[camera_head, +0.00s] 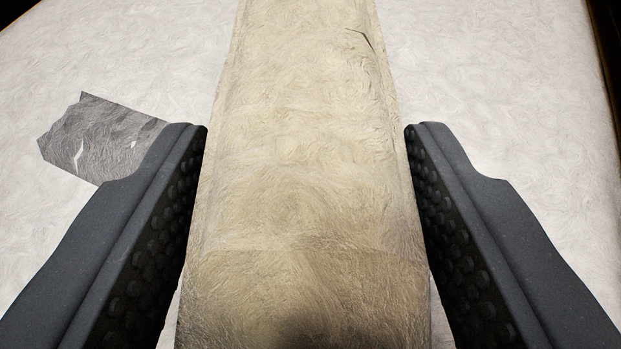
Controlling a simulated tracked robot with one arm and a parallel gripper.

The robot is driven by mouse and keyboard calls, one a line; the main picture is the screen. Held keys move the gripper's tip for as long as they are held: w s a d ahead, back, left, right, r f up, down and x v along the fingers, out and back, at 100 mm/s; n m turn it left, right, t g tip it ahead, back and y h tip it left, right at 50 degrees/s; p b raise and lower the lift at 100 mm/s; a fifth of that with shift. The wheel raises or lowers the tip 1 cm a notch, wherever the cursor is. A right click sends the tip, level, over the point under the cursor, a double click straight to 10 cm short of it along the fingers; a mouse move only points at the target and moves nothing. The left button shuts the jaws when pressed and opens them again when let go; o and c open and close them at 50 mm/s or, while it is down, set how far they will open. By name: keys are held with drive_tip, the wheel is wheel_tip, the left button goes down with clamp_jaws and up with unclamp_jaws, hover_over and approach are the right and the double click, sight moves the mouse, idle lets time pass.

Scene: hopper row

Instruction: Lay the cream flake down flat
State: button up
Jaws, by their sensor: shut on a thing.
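The cream flake (300,150) is a long, wrinkled, cream-coloured piece that fills the middle of the view from bottom to top. A dark thin crack shows near its upper right edge. My gripper (306,130) is shut on the cream flake, with one dark padded finger along each side of it. The flake runs up past the fingertips and out of the top of the view. Its ends are out of view, and I cannot tell whether it touches the surface below.
A dark grey, jagged flake (95,140) with small white marks lies on the pale textured surface (500,90) at the left, partly hidden behind the left finger. The surface to the right is clear. Dark edges show at the upper left corner and the right side.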

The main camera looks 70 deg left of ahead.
drive_tip(key=o, duration=1)
drive_tip(key=shift+c, duration=0.2)
drive_tip(key=shift+r, duration=0.1)
drive_tip(key=r+p, duration=0.1)
drive_tip(key=p, duration=0.1)
drive_tip(key=shift+r+p, duration=0.25)
drive_tip(key=shift+p, duration=0.05)
drive_tip(key=p+v, duration=0.1)
drive_tip(key=v, duration=1.1)
drive_tip(key=shift+f, duration=0.2)
